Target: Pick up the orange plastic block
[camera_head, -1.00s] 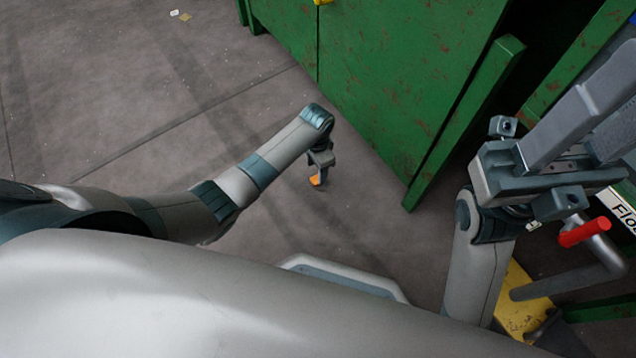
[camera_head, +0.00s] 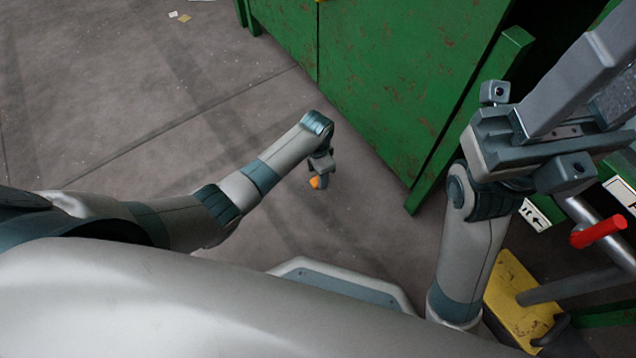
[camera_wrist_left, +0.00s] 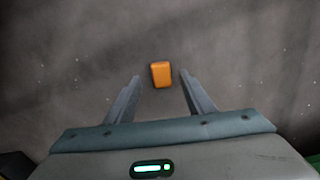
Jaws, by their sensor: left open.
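The orange plastic block (camera_wrist_left: 161,74) lies on the grey concrete floor in the left wrist view, just beyond the fingertips and roughly centred between them. My left gripper (camera_wrist_left: 158,80) is open, one finger on each side, and no contact with the block shows. In the head view the orange block (camera_head: 315,183) appears as a small patch beside my left gripper (camera_head: 321,180), which reaches down towards the floor and partly covers it. My right gripper (camera_head: 545,130) is raised at the right of the head view; its jaw state is unclear.
A large rusty green metal container (camera_head: 400,85) stands behind and right of my left gripper. A red-handled grey bar (camera_head: 598,232) and a yellow base (camera_head: 515,300) are at the lower right. Small scraps (camera_head: 184,18) lie far off.

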